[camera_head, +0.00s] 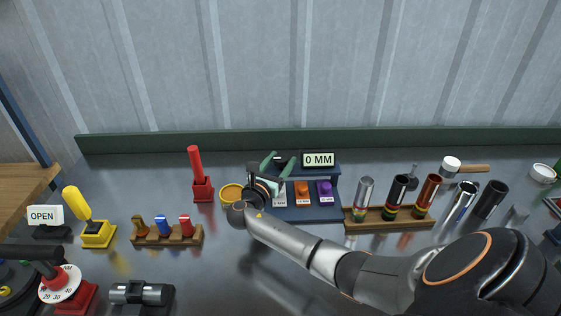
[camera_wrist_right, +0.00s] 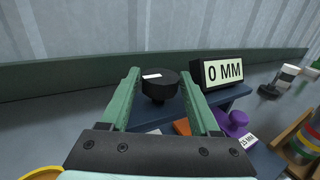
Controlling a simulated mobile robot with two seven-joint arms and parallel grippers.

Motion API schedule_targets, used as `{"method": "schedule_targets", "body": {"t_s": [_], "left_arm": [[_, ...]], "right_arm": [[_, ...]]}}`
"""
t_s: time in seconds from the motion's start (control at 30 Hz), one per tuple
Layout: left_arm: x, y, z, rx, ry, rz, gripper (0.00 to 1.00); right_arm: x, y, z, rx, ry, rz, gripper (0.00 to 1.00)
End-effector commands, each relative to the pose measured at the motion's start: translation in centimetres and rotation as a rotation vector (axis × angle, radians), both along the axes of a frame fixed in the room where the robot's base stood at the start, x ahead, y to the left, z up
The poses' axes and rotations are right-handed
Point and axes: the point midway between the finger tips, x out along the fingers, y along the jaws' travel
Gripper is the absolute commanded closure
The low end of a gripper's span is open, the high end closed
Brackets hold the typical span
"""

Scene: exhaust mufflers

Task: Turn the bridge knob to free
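The bridge knob (camera_wrist_right: 160,86) is a black, faceted knob with a small white mark on top. It sits at the back on a dark blue stand (camera_wrist_right: 225,98), beside the display reading 0 MM (camera_wrist_right: 222,71). My right gripper (camera_wrist_right: 161,78) is open, with one green finger on each side of the knob; I cannot tell whether they touch it. In the head view the right gripper (camera_head: 276,162) reaches over the left part of the stand and mostly hides the knob. My left gripper is not in view.
Orange (camera_head: 303,192) and purple (camera_head: 325,193) blocks sit on the stand's front. A yellow ring (camera_head: 231,192) and a red post (camera_head: 197,175) stand to the left. A wooden rack (camera_head: 390,217) holding metal tubes is at right. A green rail (camera_head: 130,144) runs behind.

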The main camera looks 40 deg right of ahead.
Motion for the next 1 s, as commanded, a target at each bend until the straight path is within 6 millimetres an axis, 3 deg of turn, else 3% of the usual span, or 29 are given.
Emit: {"method": "schedule_targets", "body": {"t_s": [0.07,0.53,1.0], "left_arm": [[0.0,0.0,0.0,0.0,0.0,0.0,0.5],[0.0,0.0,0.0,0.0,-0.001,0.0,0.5],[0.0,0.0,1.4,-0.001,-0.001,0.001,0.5]], "right_arm": [[0.0,0.0,0.0,0.0,0.0,0.0,0.47],[0.0,0.1,0.0,0.001,0.0,0.0,1.0],[-0.1,-0.1,0.3,-0.002,0.001,0.101,1.0]]}}
